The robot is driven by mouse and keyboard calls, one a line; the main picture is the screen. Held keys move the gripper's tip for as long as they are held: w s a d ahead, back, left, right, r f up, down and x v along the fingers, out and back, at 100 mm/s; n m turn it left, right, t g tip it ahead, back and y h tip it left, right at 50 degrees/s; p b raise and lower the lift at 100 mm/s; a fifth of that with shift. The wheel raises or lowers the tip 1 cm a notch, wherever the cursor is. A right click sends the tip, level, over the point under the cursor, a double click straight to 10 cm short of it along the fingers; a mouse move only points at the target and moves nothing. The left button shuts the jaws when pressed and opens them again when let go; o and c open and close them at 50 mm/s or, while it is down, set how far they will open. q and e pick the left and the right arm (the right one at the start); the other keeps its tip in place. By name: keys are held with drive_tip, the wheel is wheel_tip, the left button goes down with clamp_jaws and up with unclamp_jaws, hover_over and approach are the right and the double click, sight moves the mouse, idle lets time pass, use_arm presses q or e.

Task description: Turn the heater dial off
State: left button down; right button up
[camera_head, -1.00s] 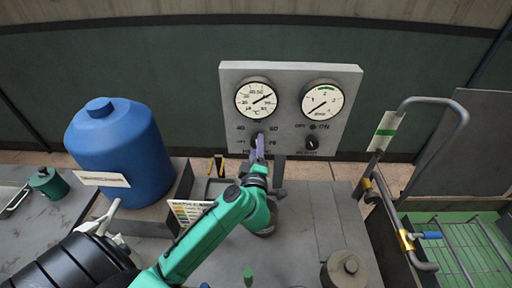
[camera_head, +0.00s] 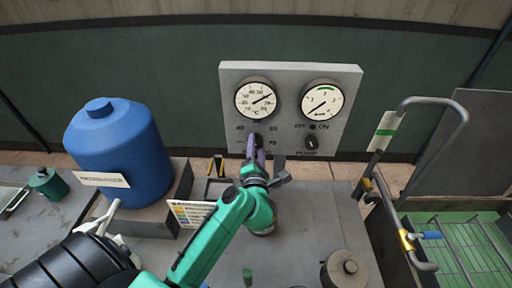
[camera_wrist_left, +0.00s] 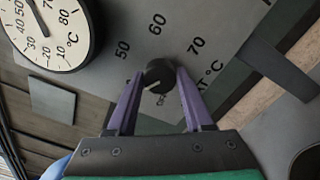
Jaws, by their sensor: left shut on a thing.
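The heater dial is a small black round knob (camera_wrist_left: 160,74) on the grey panel (camera_head: 235,82), below the left gauge. Numbers 50, 60 and 70 are printed around it in the left wrist view. A short pale mark on the knob points to the lower left there, near small lettering that I cannot read fully. My left gripper (camera_wrist_left: 159,82) has its two purple fingers on either side of the knob and is shut on it. In the head view the gripper (camera_head: 255,150) hides the lower part of the knob. My right gripper is not in view.
The temperature gauge (camera_head: 256,100) and a second gauge (camera_head: 322,101) sit above; a pump knob (camera_head: 311,142) is to the right. A blue tank (camera_head: 118,155) stands left. A railing (camera_head: 435,165) stands right. The grey bench top (camera_head: 318,215) is partly clear.

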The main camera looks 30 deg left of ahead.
use_arm(q)
drive_tip(key=n, duration=0.3)
drive_tip(key=r+n, duration=0.1)
drive_tip(key=n, duration=0.2)
drive_tip(key=shift+w+n, duration=0.15)
drive_tip(key=shift+n, duration=0.15)
drive_tip(key=n, duration=0.5)
drive_tip(key=shift+a+n, duration=0.1)
drive_tip(key=shift+n, duration=0.3)
drive_tip(key=c, duration=0.5)
unclamp_jaws()
drive_tip(key=shift+o, duration=1.1)
drive_tip(key=shift+f, duration=0.15)
drive_tip(key=shift+w+f, duration=0.1)
drive_tip(key=shift+f, duration=0.05)
